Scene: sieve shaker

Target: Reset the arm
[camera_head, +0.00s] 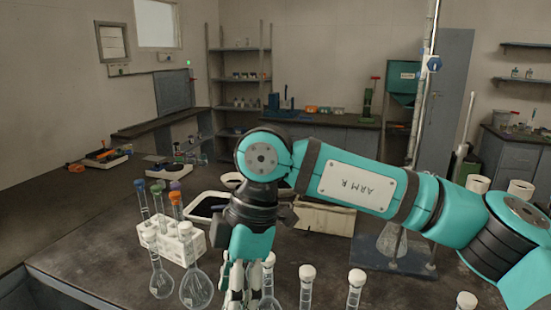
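My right arm (355,183), marked "ARM R", reaches in from the right and bends down at its wrist. My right gripper (240,288) points down at the bottom middle of the head view, among glass flasks. Its fingertips are cut off or overlap the glassware, so its opening is unclear. My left gripper is out of view. A white rack (181,243) with colour-capped tubes stands left of the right gripper. Stoppered flasks (195,288) stand in front of the rack, and more (306,285) stand right of the gripper.
A dark tray (190,214) and a pale box (322,219) lie behind the wrist. A stand with a metal rod (420,110) holds a glass vessel (392,241) at the right, under my arm. The dark bench (90,225) is clear at the left.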

